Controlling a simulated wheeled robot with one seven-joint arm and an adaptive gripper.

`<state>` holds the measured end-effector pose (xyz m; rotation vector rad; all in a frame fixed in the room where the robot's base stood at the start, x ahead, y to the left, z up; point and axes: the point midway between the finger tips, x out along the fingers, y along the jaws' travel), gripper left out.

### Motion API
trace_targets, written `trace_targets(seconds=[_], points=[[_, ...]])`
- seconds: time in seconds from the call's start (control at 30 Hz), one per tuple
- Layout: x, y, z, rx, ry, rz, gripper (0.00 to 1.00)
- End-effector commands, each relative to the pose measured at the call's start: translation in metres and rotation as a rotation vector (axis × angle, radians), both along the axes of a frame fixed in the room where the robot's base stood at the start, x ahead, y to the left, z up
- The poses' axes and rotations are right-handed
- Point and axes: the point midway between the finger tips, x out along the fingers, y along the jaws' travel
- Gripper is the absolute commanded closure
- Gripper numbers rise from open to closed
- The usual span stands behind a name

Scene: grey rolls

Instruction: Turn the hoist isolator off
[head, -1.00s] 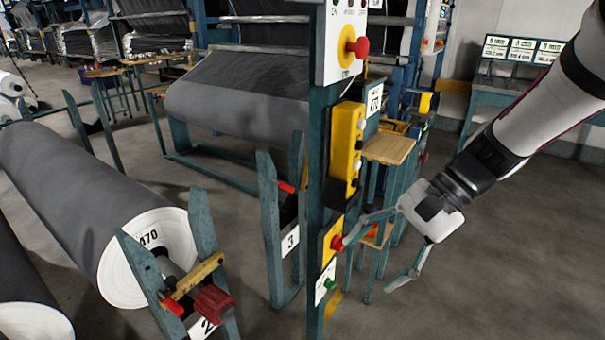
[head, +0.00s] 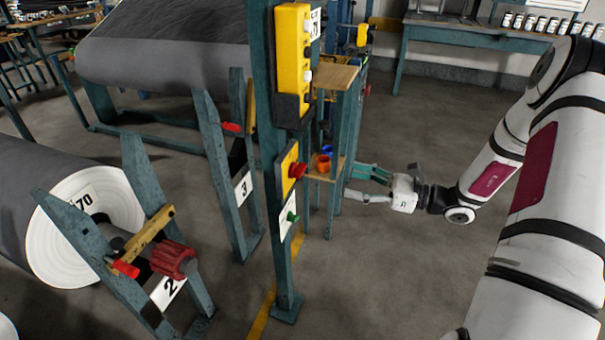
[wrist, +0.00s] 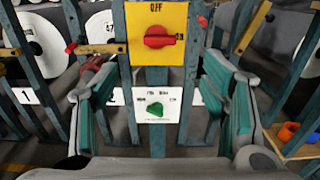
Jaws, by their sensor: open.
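The isolator's red rotary handle (wrist: 159,37) sits on a yellow plate (wrist: 140,14) marked OFF at the top and ON at the right. The handle lies horizontal, its end toward ON. In the head view the red handle (head: 298,171) faces right on the teal post (head: 284,262). My gripper (head: 352,182) is open and empty, to the right of the post and apart from it. In the wrist view my gripper (wrist: 162,104) has its fingers spread either side of the panels, with the handle above and between them.
A green knob (wrist: 154,109) on a white plate (wrist: 171,139) is just below the isolator. A yellow button box (head: 292,62) hangs above it on the post. A small wooden stand (head: 334,77) with orange and blue cups is behind. Open floor lies to the right.

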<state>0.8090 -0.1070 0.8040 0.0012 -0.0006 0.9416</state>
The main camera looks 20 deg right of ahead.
Motion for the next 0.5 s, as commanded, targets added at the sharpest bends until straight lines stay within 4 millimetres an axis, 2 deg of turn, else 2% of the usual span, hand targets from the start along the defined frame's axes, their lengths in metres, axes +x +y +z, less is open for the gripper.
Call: trace_targets(seconds=[0.17, 0.5], points=[[0.011, 0.016, 0.0, 0.001, 0.001, 0.002, 0.33], [0.049, 0.07, -0.001, -0.001, -0.001, 0.005, 0.33]])
